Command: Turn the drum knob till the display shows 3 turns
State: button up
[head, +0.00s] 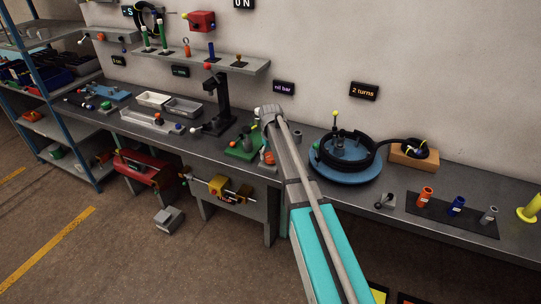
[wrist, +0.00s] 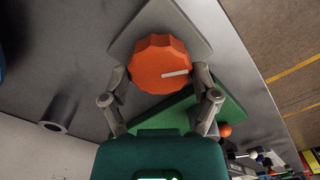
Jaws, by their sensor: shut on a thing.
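The orange faceted knob (wrist: 158,55) fills the upper middle of the wrist view, with a white mark on its face pointing right. It sits on a grey plate (wrist: 196,28). My gripper (wrist: 160,76) is shut on the knob, one finger on each side. In the head view my arm hides most of the gripper, and a small orange part (head: 268,158) shows beside the arm. The display (head: 364,91) on the wall reads "2 turns". The blue drum (head: 345,174) with a coiled black hose stands right of my arm.
A green fixture (head: 243,149) lies close to the left of my gripper, and a black post (head: 222,105) stands beyond it. A second display (head: 284,87) reads "nil bar". Coloured fittings (head: 456,206) stand on a dark mat at the right.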

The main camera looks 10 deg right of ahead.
aim_at(270, 155)
jog(key=shift+n, duration=3)
jog(key=o, duration=1)
jog(key=shift+c, duration=0.2)
jog(key=shift+m, duration=0.4)
jog(key=m, duration=0.5)
notch_tip(270, 155, up, 14)
jog(key=p, duration=1.3)
jog(key=shift+p, duration=0.4)
